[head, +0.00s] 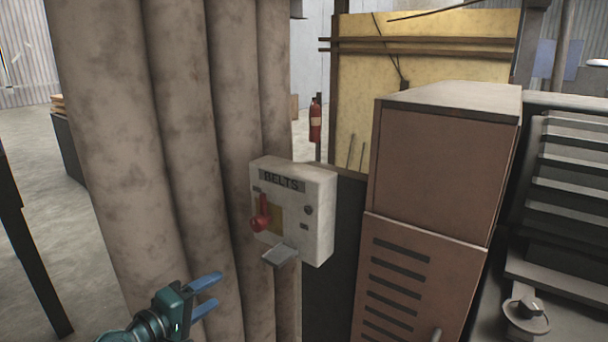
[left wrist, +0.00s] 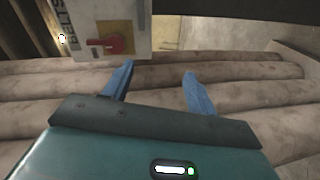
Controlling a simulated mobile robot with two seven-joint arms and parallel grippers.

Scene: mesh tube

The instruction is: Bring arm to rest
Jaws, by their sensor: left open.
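My left gripper (head: 209,297) comes in at the bottom of the head view, in front of the thick pipes. Its blue fingers are apart, with nothing between them. In the left wrist view the two open fingers (left wrist: 157,88) show empty too, with the pipes behind them. The gripper is below and to the left of the switch box marked BELTS (head: 318,215), apart from it. The box has a red lever (head: 260,218), its knob low; the lever also shows in the left wrist view (left wrist: 112,45). My right gripper is in neither view.
Large stained pipes (head: 181,120) stand upright at left and centre. A brown cabinet (head: 430,170) stands right of the switch box, with grey stepped machinery (head: 570,180) beyond it. A red fire extinguisher (head: 315,120) hangs farther back. Bare floor (head: 40,190) shows at far left.

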